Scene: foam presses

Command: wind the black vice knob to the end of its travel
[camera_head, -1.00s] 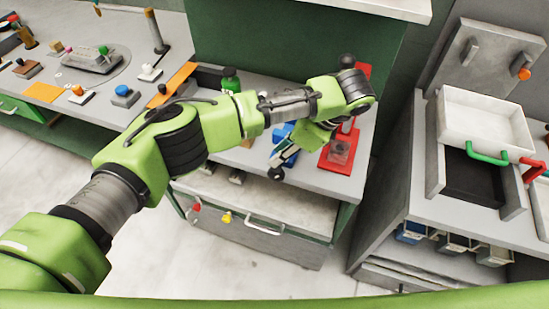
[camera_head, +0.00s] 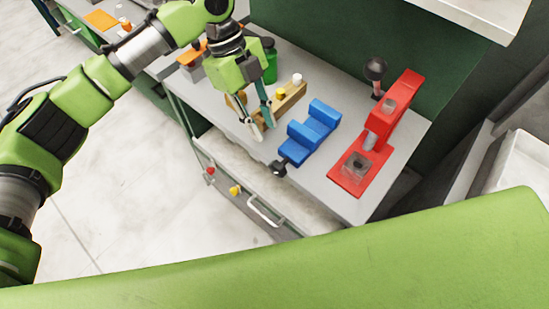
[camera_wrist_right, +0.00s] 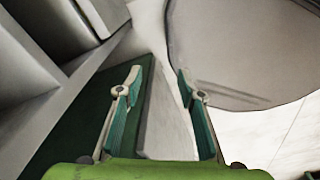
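The blue vice (camera_head: 310,131) stands on the grey bench top, and its black knob (camera_head: 279,168) sticks out at the bench's front edge. My left gripper (camera_head: 262,130) is to the left of the vice, pointing down, its two fingers apart with nothing seen between them. It is apart from the knob. My right gripper (camera_wrist_right: 162,75) shows in the right wrist view, open and empty, with its fingers wide apart. The vice and knob are not seen in that view.
A red press (camera_head: 388,126) with a black ball handle stands right of the vice. A wooden block (camera_head: 290,101) with small pegs and a green bottle (camera_head: 270,62) stand behind my left gripper. A drawer handle (camera_head: 265,211) lies below the bench. A white tray (camera_head: 520,180) is at far right.

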